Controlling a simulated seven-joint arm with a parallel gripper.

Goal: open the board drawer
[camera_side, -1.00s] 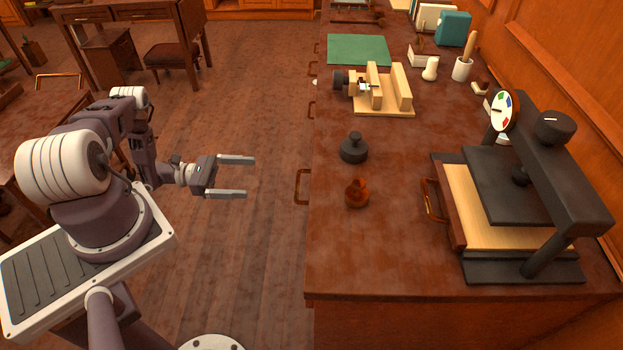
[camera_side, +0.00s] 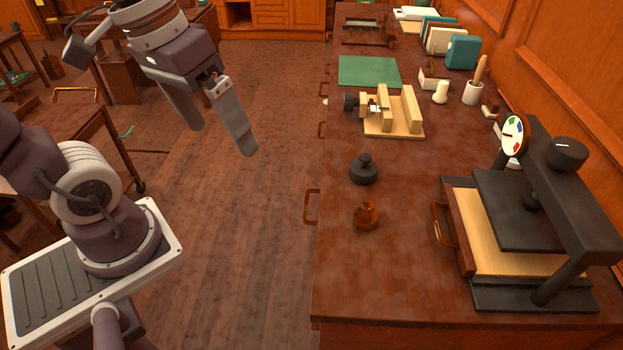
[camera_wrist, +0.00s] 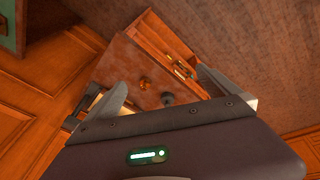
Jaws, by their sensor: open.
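My gripper (camera_side: 222,140) is open and empty, raised over the floor left of the bench, fingers angled down. It touches no handle; its fingers frame the bench in the wrist view (camera_wrist: 161,79). The bench (camera_side: 340,270) has brass pull handles along its left side. The nearest bench handle (camera_side: 311,206) is right of and below my gripper. Bench handles (camera_wrist: 181,70) also show in the wrist view, beyond the fingers. A wooden-fronted board (camera_side: 462,228) with a brass handle (camera_side: 441,225) lies in the black press. I cannot tell which front is the board drawer.
A wooden jig (camera_side: 405,115) and a green mat (camera_side: 369,71) lie farther back. Floor between my base and the bench is clear.

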